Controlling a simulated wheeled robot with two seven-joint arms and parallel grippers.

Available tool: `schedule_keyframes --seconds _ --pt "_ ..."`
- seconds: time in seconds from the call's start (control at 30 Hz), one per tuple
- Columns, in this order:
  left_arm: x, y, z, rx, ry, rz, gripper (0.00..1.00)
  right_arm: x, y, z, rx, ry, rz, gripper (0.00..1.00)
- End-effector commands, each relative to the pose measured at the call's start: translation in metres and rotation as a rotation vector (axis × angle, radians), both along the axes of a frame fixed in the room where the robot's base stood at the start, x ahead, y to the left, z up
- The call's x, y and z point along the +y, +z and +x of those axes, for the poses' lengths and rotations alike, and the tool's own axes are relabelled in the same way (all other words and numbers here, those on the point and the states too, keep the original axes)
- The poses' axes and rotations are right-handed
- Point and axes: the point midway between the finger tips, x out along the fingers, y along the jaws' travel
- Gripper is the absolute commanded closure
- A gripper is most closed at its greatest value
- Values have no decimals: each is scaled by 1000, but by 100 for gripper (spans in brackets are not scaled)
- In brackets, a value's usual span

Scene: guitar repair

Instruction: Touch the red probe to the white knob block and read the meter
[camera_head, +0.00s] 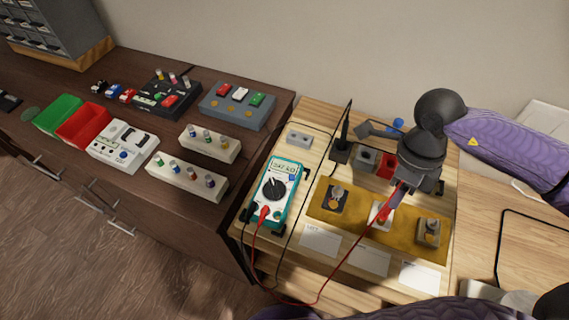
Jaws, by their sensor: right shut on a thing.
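The red probe (391,203) is in my right gripper (405,184), which is shut on it above the mustard mat. The teal meter (292,181) lies left of the mat with a dial and a lit display, whose digits are too small to read surely. A red lead runs from the meter to the probe. My left gripper is not in view.
The mustard mat (405,236) also bears a dark block (335,197) and a beige block (429,232). A black holder (341,150), a grey box (366,158) and a red box (386,165) stand behind it. White cards (320,240) lie in front. Bare wood lies right.

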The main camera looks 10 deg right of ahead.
Motion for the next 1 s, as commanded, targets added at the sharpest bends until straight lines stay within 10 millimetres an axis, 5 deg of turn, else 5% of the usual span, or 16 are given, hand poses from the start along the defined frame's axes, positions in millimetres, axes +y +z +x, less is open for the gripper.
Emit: schedule_keyframes --seconds 0.27,0.7,1.0 --pt "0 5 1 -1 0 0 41 0 6 0 0 0 0 100" --pt "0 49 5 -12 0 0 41 0 61 0 0 0 0 100" --pt "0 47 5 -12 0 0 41 0 60 0 1 0 -1 100"
